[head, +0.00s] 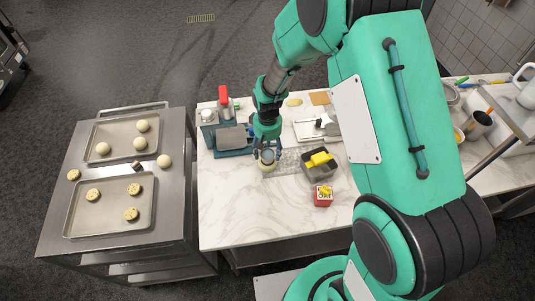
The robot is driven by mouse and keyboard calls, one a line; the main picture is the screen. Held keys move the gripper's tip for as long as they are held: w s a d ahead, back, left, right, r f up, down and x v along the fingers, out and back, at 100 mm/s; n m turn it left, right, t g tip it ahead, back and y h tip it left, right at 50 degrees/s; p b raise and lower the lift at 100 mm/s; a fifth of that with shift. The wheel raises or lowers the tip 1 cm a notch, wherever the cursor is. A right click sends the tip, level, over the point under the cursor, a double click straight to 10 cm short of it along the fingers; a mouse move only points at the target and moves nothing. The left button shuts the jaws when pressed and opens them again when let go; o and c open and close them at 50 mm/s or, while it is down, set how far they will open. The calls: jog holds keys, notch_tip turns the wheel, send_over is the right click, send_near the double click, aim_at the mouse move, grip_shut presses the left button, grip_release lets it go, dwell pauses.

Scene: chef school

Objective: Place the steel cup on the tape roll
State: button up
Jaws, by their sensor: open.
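My gripper (267,152) points down over the marble worktop, with its fingers open around or just above a small round object. That object has a grey round top, which looks like the steel cup (267,156), and a cream lower part, which looks like the tape roll (267,168). The fingers hide part of both. I cannot tell whether the fingers touch the cup, or exactly how the cup rests on the roll.
A dark grey bin (318,170) with yellow things and a red box (323,195) stand to the right of my gripper. A scale-like device (232,140) is to its left. A steel cart (175,215) bears trays (75,236) of buns and cookies. The worktop's front left (240,220) is clear.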

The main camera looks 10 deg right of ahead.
notch_tip(320, 180, up, 9)
dwell(0.4)
jog(key=shift+r, duration=0.1)
dwell(0.6)
notch_tip(320, 180, up, 10)
jog(key=t, duration=0.1)
send_over(268, 153)
jog(key=s+d, duration=0.2)
jog(key=s, duration=0.1)
jog(key=s+d+r+m+t, duration=0.2)
jog(key=s+d+r, duration=0.2)
jog(key=s+r, duration=0.55)
jog(key=s+d+r+t, duration=0.1)
jog(key=s+d+r, duration=0.1)
jog(key=s+r, duration=0.4)
jog(key=s+d+r+m+t, duration=0.1)
jog(key=s+r, duration=0.5)
jog(key=s, duration=0.4)
jog(key=shift+s+d+t, duration=0.2)
jog(key=shift+d+t, duration=0.1)
jog(key=shift+d, duration=0.1)
jog(key=shift+f, duration=0.2)
